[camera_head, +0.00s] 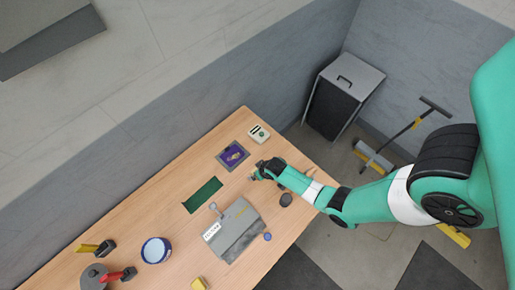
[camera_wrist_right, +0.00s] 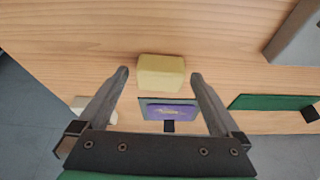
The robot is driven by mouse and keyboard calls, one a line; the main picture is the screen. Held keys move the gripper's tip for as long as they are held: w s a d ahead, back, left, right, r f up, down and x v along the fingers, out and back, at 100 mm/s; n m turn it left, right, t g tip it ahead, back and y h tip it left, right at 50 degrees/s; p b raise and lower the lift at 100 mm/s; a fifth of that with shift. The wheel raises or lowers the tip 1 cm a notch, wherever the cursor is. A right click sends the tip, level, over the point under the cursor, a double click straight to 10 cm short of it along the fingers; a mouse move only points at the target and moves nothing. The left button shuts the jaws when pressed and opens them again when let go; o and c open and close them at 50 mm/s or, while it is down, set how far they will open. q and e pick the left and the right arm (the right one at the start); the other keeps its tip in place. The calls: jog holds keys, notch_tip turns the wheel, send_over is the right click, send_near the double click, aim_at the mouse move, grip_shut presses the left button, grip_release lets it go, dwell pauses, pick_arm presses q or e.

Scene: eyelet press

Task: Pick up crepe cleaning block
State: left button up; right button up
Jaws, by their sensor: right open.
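The crepe cleaning block, a pale yellow block (camera_wrist_right: 161,76), lies on the wooden table in the right wrist view. My right gripper (camera_wrist_right: 160,82) is open, with one finger on each side of the block's near end and gaps between fingers and block. Nothing is held. In the head view my right gripper (camera_head: 259,173) is low over the table's right part, and I cannot make out the block there. My left gripper is in neither view.
A purple item on a dark tray (camera_head: 220,157), a white device (camera_head: 259,138) and a green mat (camera_head: 203,195) lie near the gripper. A grey case (camera_head: 237,236) and dark cup (camera_head: 286,200) are close by. A blue-rimmed bowl (camera_head: 156,250) stands farther left.

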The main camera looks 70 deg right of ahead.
jog(key=c, duration=1.4)
notch_tip(320, 180, up, 10)
jog(key=p, duration=0.9)
